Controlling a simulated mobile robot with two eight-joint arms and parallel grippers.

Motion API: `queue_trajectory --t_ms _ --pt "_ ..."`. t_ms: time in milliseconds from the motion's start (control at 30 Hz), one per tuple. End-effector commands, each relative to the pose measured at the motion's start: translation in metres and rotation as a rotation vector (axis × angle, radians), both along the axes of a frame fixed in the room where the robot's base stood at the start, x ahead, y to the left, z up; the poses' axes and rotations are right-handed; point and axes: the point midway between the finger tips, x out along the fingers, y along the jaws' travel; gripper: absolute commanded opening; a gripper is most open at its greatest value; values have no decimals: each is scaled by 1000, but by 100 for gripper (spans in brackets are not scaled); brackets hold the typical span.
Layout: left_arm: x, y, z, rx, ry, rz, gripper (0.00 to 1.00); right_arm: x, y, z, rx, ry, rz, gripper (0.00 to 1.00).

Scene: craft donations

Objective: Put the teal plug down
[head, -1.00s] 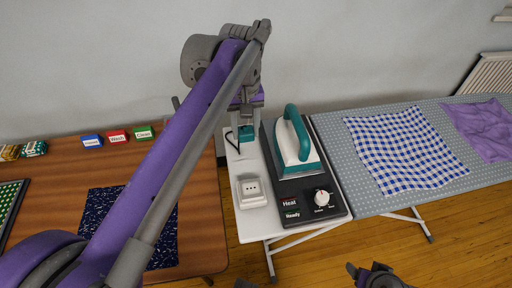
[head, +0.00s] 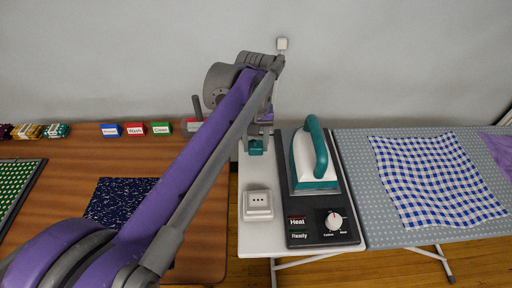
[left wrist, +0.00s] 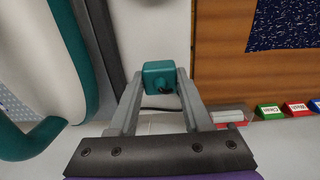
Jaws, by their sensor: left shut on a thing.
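The teal plug (head: 256,147) is between the fingers of my left gripper (head: 257,137), over the back part of the white end of the ironing board (head: 252,232). In the left wrist view, the two grey fingers of this gripper (left wrist: 162,88) close on either side of the plug (left wrist: 159,68). A dark cord runs from the plug. I cannot tell whether the plug touches the white surface. My right gripper is out of view.
A white socket box (head: 258,203) sits in front of the plug. A teal-and-white iron (head: 313,160) stands on a dark base (head: 347,213) to the right. The wooden table (head: 205,250) with colored labels is at the left, across a gap.

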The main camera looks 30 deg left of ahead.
Motion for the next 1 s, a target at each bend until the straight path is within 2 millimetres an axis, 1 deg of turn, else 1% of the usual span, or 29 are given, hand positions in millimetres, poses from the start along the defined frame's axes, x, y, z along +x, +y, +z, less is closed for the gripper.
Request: queue_trajectory --t_ms 33,100,367,700,833,867,1000 --pt "0 0 -10 0 0 0 0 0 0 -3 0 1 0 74" --pt "0 0 -16 0 0 0 0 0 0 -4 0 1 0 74" --pt "0 0 -17 0 0 0 0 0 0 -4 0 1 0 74" --pt "0 0 -27 0 0 0 0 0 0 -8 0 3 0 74" --pt "0 0 -28 0 0 0 0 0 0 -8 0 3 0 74" --pt "0 0 -28 0 0 0 50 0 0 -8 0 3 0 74" --pt "0 0 -28 0 0 0 76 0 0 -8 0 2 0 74"
